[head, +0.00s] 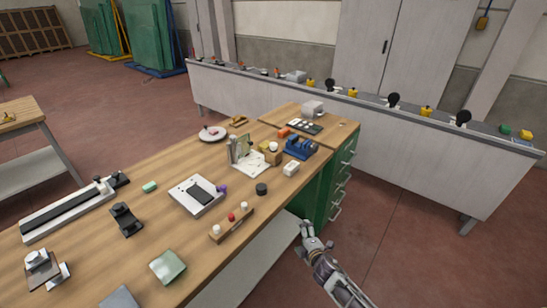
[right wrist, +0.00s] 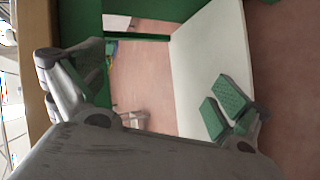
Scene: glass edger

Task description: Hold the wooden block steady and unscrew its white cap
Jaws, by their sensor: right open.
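A small wooden block (head: 275,158) with a round white cap (head: 273,147) on top stands upright on the workbench (head: 110,200), near its back right end. My right gripper (head: 315,234) is open and empty, low beside the bench's right edge and well short of the block. In the right wrist view its two fingers (right wrist: 150,90) are spread wide, with nothing between them. The block is not seen in the right wrist view. My left gripper is not in view.
A wooden bar with white and red knobs (head: 231,223) lies near the front edge. Green drawers (head: 341,180) with handles stand under the bench's right end. The floor right of the bench is clear.

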